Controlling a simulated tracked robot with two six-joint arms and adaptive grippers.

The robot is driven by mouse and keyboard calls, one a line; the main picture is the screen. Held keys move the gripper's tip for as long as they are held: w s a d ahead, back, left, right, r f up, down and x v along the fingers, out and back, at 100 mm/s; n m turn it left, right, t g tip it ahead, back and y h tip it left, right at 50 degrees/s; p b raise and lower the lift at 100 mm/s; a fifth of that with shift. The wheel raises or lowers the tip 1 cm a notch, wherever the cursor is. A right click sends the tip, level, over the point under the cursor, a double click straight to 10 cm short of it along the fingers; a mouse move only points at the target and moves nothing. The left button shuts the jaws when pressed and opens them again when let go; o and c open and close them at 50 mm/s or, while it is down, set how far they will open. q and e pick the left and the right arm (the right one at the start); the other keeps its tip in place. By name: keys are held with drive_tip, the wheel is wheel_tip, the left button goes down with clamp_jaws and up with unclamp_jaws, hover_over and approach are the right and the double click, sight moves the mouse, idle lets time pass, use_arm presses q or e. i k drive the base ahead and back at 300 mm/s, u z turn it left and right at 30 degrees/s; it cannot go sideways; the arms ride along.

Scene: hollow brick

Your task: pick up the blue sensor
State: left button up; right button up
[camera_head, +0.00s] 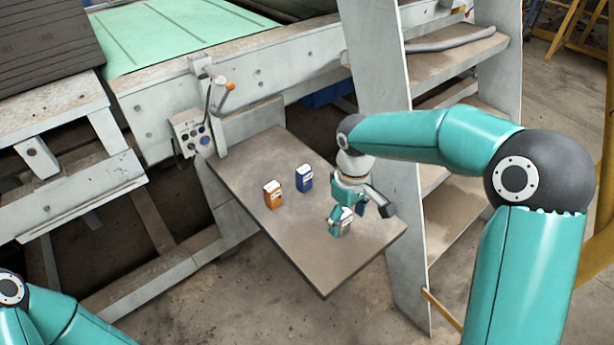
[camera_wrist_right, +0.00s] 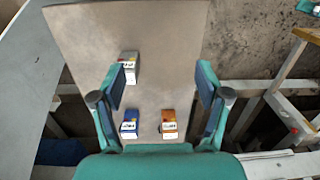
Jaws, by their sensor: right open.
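The blue sensor (camera_head: 304,179) is a small upright box with a pale label, standing on the brown tabletop (camera_head: 300,240). It also shows low in the right wrist view (camera_wrist_right: 129,124), toward the palm and left of centre. My right gripper (camera_head: 359,213) is open and empty, right of and nearer than the blue sensor in the head view. A grey-white sensor (camera_head: 347,220) is partly hidden behind one finger; in the wrist view (camera_wrist_right: 129,68) it stands close to the left finger. I cannot tell whether they touch. My left gripper is out of view.
An orange sensor (camera_head: 272,194) stands left of the blue one, with a small gap. A control box (camera_head: 190,132) and a crank handle (camera_head: 222,92) are beyond the table's left corner. Steps (camera_head: 450,70) rise on the right. The near part of the tabletop is clear.

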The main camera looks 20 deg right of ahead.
sight(304, 174)
drive_tip(key=i, duration=0.9)
drive_tip(key=u, duration=0.05)
